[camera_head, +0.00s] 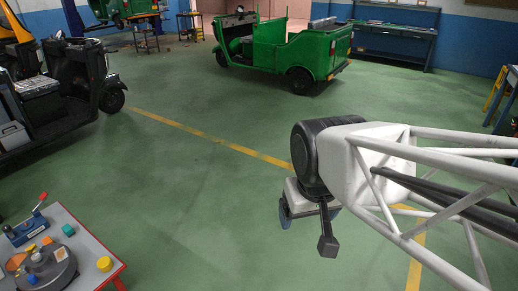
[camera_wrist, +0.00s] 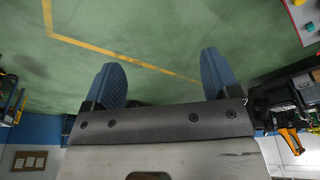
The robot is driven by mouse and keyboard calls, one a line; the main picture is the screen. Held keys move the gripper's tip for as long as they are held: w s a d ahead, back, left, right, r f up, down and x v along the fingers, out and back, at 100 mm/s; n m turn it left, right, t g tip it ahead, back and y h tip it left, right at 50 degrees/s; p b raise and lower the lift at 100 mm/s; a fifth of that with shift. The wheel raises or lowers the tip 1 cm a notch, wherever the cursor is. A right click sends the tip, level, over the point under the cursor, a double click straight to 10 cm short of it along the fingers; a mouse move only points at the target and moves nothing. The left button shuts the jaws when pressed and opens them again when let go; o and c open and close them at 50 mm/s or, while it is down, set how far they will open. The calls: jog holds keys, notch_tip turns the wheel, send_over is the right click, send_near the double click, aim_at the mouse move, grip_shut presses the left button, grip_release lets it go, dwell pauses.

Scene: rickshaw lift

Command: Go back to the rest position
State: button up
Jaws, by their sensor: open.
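My gripper (camera_wrist: 161,78) is open in the wrist view, its two blue-padded fingers wide apart with nothing between them. Green floor with a yellow line shows beyond the fingers. In the head view my white lattice arm reaches in from the right, and my gripper (camera_head: 290,212) hangs below its black end joint, over open floor. The fingers are partly hidden there by the wrist. The gripper is well clear of the table (camera_head: 86,245) at the lower left and touches nothing that I can see.
A green rickshaw (camera_head: 265,46) stands at the back, a black vehicle (camera_head: 75,75) at left. The middle floor is clear.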

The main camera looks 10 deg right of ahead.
jog(key=shift+s+d, duration=0.3)
jog(key=shift+s, duration=0.45)
dwell(1.5)
